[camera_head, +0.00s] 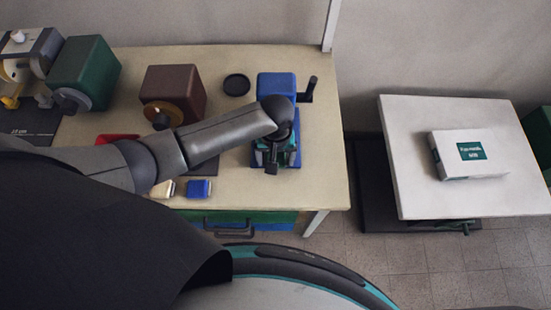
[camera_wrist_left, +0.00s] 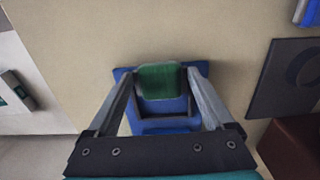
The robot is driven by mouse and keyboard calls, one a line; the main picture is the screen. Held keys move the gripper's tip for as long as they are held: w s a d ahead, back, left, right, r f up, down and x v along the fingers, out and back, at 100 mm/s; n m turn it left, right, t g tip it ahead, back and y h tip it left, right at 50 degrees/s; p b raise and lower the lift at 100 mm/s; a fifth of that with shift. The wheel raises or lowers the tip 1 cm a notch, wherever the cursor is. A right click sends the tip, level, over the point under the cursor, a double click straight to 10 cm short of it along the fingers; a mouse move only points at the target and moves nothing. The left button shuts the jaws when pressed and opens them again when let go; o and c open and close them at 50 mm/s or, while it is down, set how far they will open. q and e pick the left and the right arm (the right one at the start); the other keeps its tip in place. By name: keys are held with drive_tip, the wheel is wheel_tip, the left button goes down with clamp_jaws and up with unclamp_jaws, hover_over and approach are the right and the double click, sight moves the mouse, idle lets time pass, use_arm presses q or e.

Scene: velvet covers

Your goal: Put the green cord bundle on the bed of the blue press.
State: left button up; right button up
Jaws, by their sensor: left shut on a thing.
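The blue press (camera_head: 276,86) stands near the right end of the table, with its black handle on the right. My left gripper (camera_head: 273,163) is over the front of the press, pointing down. In the left wrist view the green cord bundle (camera_wrist_left: 161,83) sits between my left fingertips (camera_wrist_left: 160,80), which are shut on it. Blue parts of the press (camera_wrist_left: 165,126) show around and below the bundle. I cannot tell whether the bundle touches the bed. In the head view my gripper and wrist mostly hide the bundle. My right gripper is not in view.
A brown press (camera_head: 173,90) and a green press (camera_head: 85,70) stand further left on the table (camera_head: 225,63). A black round disc (camera_head: 236,84) lies behind my arm. A small blue block (camera_head: 199,188) lies near the front edge. A white table (camera_head: 405,125) carries a white box (camera_head: 467,155).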

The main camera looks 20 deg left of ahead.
use_arm(q)
drive_tip(key=shift+f, duration=0.25)
idle(0.6)
drive_tip(key=o, duration=1.1)
drive_tip(key=shift+s+d+r+p, duration=0.15)
drive_tip(key=shift+s+r+p, duration=0.35)
drive_tip(key=shift+r+p, duration=0.6)
drive_tip(key=shift+s+d+r+p, duration=0.15)
drive_tip(key=shift+s+r+p, duration=0.4)
drive_tip(key=shift+p, duration=1)
drive_tip(key=shift+s+d+r+p, duration=0.15)
drive_tip(key=shift+s+r+p, duration=0.25)
drive_tip(key=shift+r+p, duration=0.75)
drive_tip(key=shift+f, duration=0.3)
